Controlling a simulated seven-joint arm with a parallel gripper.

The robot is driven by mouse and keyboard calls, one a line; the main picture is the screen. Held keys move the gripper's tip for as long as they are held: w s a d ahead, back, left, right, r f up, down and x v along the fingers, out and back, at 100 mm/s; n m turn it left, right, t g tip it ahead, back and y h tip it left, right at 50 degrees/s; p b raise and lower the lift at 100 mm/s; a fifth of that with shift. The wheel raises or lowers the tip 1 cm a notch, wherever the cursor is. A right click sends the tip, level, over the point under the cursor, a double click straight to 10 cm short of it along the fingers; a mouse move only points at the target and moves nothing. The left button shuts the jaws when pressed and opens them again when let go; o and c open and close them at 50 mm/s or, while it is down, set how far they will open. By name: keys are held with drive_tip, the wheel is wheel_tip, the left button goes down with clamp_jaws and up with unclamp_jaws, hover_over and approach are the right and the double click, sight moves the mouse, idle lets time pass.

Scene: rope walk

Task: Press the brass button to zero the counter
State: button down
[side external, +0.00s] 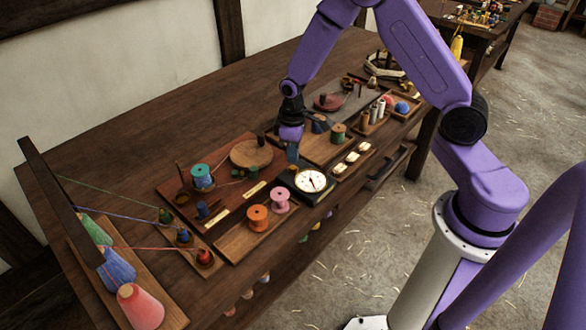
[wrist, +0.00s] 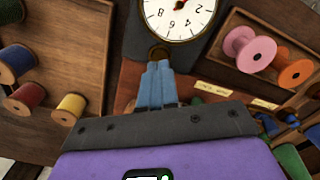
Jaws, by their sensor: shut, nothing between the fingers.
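The counter is a dark box with a round white dial (side external: 311,181), near the front edge of the bench. The dial also shows at the top of the wrist view (wrist: 181,14), cut off by the frame edge, with a dark hand and numerals. The round brass button (wrist: 159,52) sits on the box just below the dial in the wrist view; its lower part is hidden by my fingertips. My gripper (side external: 292,157) is shut and empty, pointing down beside the counter. Its blue fingers (wrist: 158,66) overlap the button's edge in the wrist view; I cannot tell whether they touch it.
A green spool (side external: 338,133) stands on a board to the right. The bench's back left is bare.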

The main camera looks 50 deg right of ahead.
drive_tip(key=shift+r, duration=2.2)
drive_tip(key=s+a+r+n, duration=0.2)
drive_tip(key=s+a+r, duration=0.25)
drive_tip(key=s, duration=0.25)
drive_tip(key=s+a+r+n, duration=0.1)
drive_tip(key=s+a+r, duration=0.2)
drive_tip(key=s+r, duration=0.35)
drive_tip(key=s+d+r+n, duration=0.1)
drive_tip(key=s, duration=0.6)
drive_tip(key=s+d+r+n, duration=0.1)
drive_tip(key=s+d+n, duration=0.1)
drive_tip(key=s, duration=0.6)
drive_tip(key=shift+s+r+n, duration=0.25)
drive_tip(key=shift+n, duration=0.05)
